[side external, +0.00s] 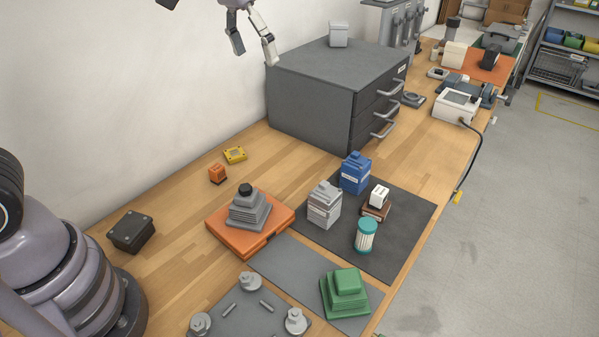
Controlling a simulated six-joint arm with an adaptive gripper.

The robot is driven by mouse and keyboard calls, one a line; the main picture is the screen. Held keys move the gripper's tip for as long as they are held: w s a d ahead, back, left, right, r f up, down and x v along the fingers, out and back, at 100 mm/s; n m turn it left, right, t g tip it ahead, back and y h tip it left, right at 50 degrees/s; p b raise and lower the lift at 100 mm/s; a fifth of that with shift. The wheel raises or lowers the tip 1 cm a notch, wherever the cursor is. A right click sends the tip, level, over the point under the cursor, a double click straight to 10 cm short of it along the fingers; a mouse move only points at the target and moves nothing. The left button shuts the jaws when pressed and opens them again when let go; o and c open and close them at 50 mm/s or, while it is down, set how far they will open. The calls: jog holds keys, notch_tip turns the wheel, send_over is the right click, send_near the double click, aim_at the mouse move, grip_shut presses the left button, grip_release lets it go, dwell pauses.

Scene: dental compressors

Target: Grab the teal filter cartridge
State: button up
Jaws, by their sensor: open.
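The teal filter cartridge (366,237) is a small upright cylinder with a teal top and a pale ribbed body. It stands on the dark mat (405,226) near the mat's front part. My gripper (252,47) is open and empty, high at the top of the picture, above the left end of the grey drawer cabinet. It is well apart from the cartridge, up and to the left of it. Nothing hides the cartridge in this view.
On the mat stand a blue block (356,173), a grey block (324,205) and a white-topped brown part (377,201). A green stepped block (345,293) and an orange base (238,238) are nearby. The drawer cabinet (310,112) rises behind. Bare wood lies right of the mat.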

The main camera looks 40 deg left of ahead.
jog(key=w+d+f+g, duration=0.1)
jog(key=w+d+f, duration=0.5)
jog(key=d+f, duration=0.15)
jog(key=m+g, duration=0.1)
jog(key=g, duration=0.1)
send_over(366, 234)
jog(key=w+a, duration=0.1)
jog(key=w, duration=0.1)
notch_tip(366, 234, down, 15)
jog(key=shift+y, duration=0.4)
jog(key=f, duration=0.8)
jog(key=shift+s+f, duration=0.2)
jog(key=shift+s, duration=0.05)
jog(key=shift+w+d+f, duration=0.1)
jog(key=shift+d+f, duration=0.05)
jog(key=shift+f, duration=2.85)
jog(key=c, duration=1.2)
jog(key=shift+r, duration=0.1)
jog(key=shift+c, duration=0.2)
